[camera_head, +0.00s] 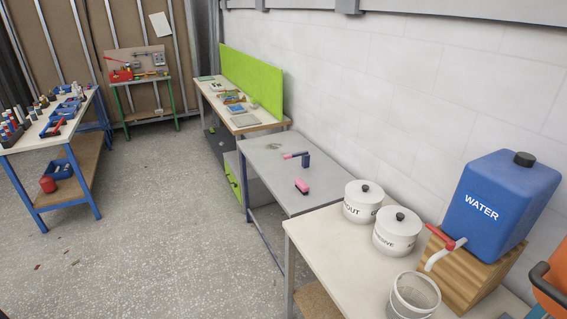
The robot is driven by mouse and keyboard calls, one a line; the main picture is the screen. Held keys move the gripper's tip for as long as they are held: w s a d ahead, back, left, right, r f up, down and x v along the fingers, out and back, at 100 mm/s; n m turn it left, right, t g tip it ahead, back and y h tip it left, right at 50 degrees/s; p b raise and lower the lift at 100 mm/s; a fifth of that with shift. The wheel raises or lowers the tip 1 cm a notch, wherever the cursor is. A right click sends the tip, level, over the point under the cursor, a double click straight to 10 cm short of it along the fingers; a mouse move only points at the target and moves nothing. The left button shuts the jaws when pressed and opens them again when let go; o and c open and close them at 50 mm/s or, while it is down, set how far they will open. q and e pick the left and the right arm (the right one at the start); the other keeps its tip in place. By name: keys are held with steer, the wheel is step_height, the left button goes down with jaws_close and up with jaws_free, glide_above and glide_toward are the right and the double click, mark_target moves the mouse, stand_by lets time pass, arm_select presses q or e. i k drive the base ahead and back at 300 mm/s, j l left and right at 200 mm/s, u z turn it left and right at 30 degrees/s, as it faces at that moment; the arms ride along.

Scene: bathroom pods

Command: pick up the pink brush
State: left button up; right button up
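Two small pink items lie on the grey table by the wall. One is a short, thick pink piece with a dark end (302,186), near the table's middle. The other is a thin pink handle (291,155) farther back, touching or just beside a dark blue upright block (306,160). Both are small, and I cannot tell for certain which is the pink brush. Neither of my grippers shows in the head view.
The grey table (262,150) is otherwise mostly clear. A nearer white table (335,240) holds two lidded white pots (362,205), (397,236), an open container (413,296) and a blue water tank (500,200) on a wooden stand. Open floor (180,220) lies left.

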mark_target(300, 185)
steer(key=i+j+u, duration=0.4)
steer(key=i, duration=0.3)
steer(key=i+u, duration=0.4)
steer(key=i, duration=0.25)
